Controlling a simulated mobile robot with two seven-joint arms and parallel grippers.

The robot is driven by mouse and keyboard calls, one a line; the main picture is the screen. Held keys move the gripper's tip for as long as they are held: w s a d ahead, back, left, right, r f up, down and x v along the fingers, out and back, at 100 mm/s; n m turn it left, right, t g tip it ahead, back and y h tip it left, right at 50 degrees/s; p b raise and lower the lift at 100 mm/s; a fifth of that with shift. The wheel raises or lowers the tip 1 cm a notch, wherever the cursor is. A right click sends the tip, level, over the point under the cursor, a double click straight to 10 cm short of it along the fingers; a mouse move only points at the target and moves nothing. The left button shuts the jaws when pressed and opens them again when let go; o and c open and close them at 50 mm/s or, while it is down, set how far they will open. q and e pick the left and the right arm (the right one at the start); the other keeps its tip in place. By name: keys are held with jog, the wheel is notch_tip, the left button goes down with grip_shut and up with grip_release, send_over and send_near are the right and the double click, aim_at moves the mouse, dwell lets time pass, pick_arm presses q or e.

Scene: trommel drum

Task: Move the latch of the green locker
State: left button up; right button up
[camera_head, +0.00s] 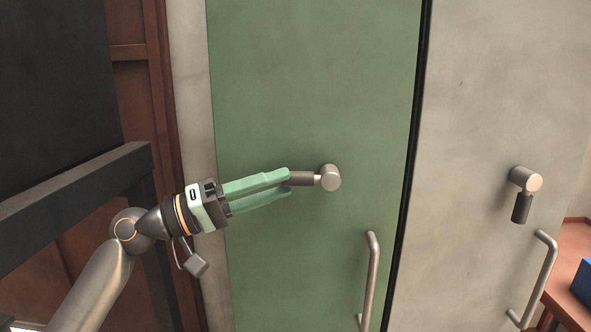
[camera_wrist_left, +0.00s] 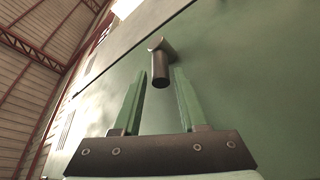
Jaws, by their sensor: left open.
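The green locker (camera_head: 300,90) has a tall green door that fills the middle of the head view. Its latch (camera_head: 330,178) has a round metal hub and a dark grip that points left, roughly level. My left gripper (camera_head: 289,182) comes in from the left and is open, its green fingertips at the free end of the grip. In the left wrist view the latch (camera_wrist_left: 160,67) shows ahead, with its dark end between the tips of the open fingers (camera_wrist_left: 160,75). I cannot tell whether a finger touches it. My right gripper is not in view.
A vertical metal handle (camera_head: 371,280) is on the green door below the latch. A grey door (camera_head: 490,90) to the right has its own latch (camera_head: 523,190), pointing down, and a handle (camera_head: 540,275). A dark frame (camera_head: 80,195) stands at left. A blue object (camera_head: 583,282) is at lower right.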

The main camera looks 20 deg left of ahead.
aim_at(307, 177)
pick_arm(q)
jog(key=shift+p+x, duration=0.4)
jog(key=shift+x, duration=1.6)
jog(key=shift+f, duration=0.1)
jog(key=shift+c, duration=0.4)
grip_shut()
